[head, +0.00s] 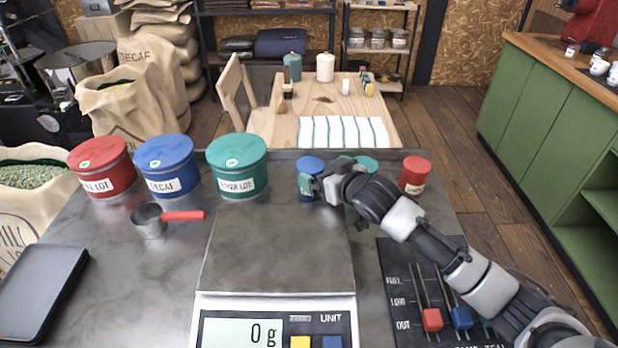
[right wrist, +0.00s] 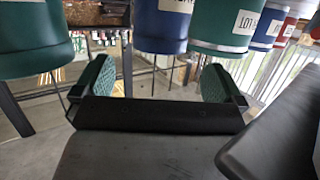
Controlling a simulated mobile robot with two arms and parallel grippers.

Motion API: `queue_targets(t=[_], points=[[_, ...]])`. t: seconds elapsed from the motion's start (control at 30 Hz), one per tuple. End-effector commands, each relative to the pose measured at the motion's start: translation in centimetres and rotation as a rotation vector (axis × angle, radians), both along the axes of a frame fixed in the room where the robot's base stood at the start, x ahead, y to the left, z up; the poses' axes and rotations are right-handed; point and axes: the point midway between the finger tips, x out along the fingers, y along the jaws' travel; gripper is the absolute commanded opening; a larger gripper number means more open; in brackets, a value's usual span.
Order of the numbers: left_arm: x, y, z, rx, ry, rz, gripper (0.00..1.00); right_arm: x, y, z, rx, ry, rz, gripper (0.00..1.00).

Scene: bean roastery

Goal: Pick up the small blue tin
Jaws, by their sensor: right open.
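The small blue tin (head: 311,163) stands at the back edge of the metal counter, behind the scale. My right gripper (head: 320,187) is open and right at this tin, with a green finger pad covering part of its front. In the right wrist view the blue tin (right wrist: 163,25) appears just beyond and between the two open fingers (right wrist: 157,82); nothing is held. Whether a finger touches the tin I cannot tell. A small green tin (head: 367,163) is partly hidden behind my right wrist, and a small red tin (head: 415,172) stands further right. My left gripper is out of view.
Large red (head: 103,168), blue (head: 167,166) and green (head: 237,165) tins stand left of the small blue one. The scale (head: 277,250) reads 0 g. A red-handled scoop (head: 150,221) and a dark tablet (head: 38,290) lie left. A slider panel (head: 400,290) is under my right arm.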

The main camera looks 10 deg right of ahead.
Motion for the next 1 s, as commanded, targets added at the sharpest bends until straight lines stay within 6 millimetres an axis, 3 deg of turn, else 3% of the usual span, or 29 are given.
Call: queue_targets(t=[0.17,0.53,0.87,1.0], points=[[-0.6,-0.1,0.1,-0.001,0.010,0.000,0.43,1.1,0.5,-0.3,-0.001,-0.001,0.000,1.00],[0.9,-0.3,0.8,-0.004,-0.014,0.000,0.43,4.9,2.0,-1.6,0.000,-0.001,0.001,1.00],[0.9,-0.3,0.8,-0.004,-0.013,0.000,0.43,5.5,2.2,-1.9,-0.001,0.000,0.001,1.00],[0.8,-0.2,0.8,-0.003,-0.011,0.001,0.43,5.5,2.2,-1.9,-0.001,0.000,0.001,0.83]])
